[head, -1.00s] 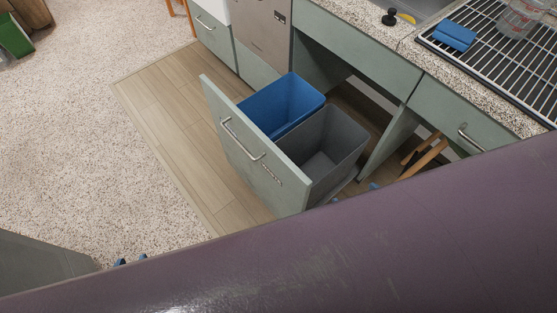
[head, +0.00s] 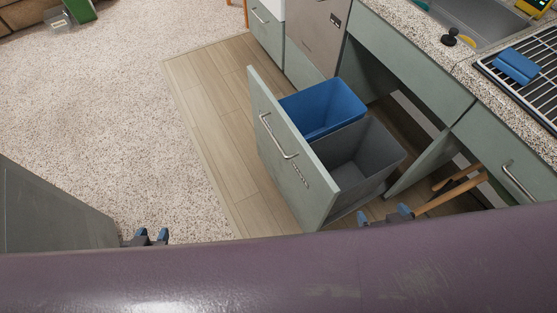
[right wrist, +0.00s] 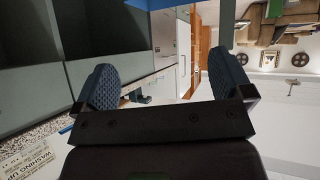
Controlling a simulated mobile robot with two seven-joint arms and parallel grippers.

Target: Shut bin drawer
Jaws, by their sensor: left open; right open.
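The bin drawer (head: 290,150) is pulled out from under the counter, its pale green front with a bar handle (head: 278,137) standing away from the cabinet. It holds a blue bin (head: 322,108) and a grey bin (head: 365,155), both looking empty. My left gripper (head: 150,237) is open, at the lower left, well apart from the drawer front. My right gripper (head: 388,216) is open, near the drawer's right-hand end; whether it touches the drawer cannot be told. Its spread blue fingers show in the right wrist view (right wrist: 162,85) with nothing between them.
A purple surface (head: 250,275) crosses the bottom of the head view and hides what lies below. A wooden-legged item (head: 452,190) stands under the counter to the right. The counter (head: 450,50) carries a dish rack (head: 530,75) and a blue sponge (head: 516,66). Open floor (head: 110,120) lies left.

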